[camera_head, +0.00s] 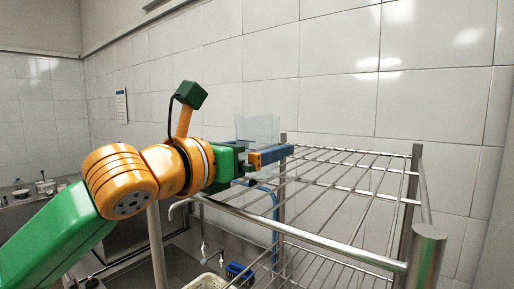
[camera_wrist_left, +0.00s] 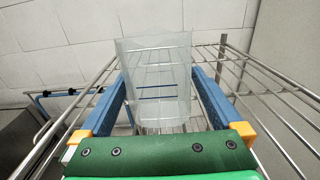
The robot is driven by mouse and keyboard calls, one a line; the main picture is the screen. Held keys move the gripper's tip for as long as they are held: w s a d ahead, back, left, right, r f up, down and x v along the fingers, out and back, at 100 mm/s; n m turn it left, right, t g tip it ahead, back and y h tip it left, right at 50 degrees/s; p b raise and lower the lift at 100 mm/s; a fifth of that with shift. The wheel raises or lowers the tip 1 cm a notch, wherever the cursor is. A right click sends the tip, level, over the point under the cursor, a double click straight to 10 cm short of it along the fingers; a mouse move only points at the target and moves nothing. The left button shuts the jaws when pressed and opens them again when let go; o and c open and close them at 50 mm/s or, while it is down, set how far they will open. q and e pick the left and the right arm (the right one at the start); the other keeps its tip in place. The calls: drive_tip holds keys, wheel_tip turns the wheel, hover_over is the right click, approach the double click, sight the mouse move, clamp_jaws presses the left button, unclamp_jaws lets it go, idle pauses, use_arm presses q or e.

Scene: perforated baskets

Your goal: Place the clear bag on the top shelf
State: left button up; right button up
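The clear bag (camera_head: 258,128) is see-through and upright, rising above my left gripper by the shelf's far left end in the head view. In the left wrist view the bag (camera_wrist_left: 155,75) spans between the two blue fingers, with shelf bars showing through it. My left gripper (camera_head: 290,151) is shut on the bag, its fingers well apart on either side; it also shows in the left wrist view (camera_wrist_left: 160,80). The top shelf (camera_head: 345,170) is a rack of metal bars, and the fingers are at its far left edge. My right gripper is not in view.
The top shelf's bars are bare. A metal post (camera_head: 414,170) rises at its far right corner, and a thick post (camera_head: 424,262) stands near. A sink (camera_head: 180,262) with a pale basket (camera_head: 207,282) and a blue item (camera_head: 238,270) lies below. A tiled wall is behind.

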use_arm(q)
drive_tip(key=shift+r, duration=0.1)
drive_tip(key=b+v, duration=0.2)
drive_tip(key=v, duration=0.1)
drive_tip(key=b+v, duration=0.1)
drive_tip(key=v, duration=0.1)
drive_tip(key=shift+s+a+f, duration=0.1)
drive_tip(key=shift+a+f, duration=0.05)
drive_tip(key=shift+f, duration=0.15)
drive_tip(key=v, duration=0.2)
drive_tip(key=b+v, duration=0.1)
drive_tip(key=v, duration=0.3)
drive_tip(key=shift+r, duration=0.25)
drive_tip(key=shift+s+a+r, duration=0.1)
drive_tip(key=shift+s+a, duration=0.1)
drive_tip(key=shift+s, duration=0.2)
drive_tip(key=shift+w, duration=0.1)
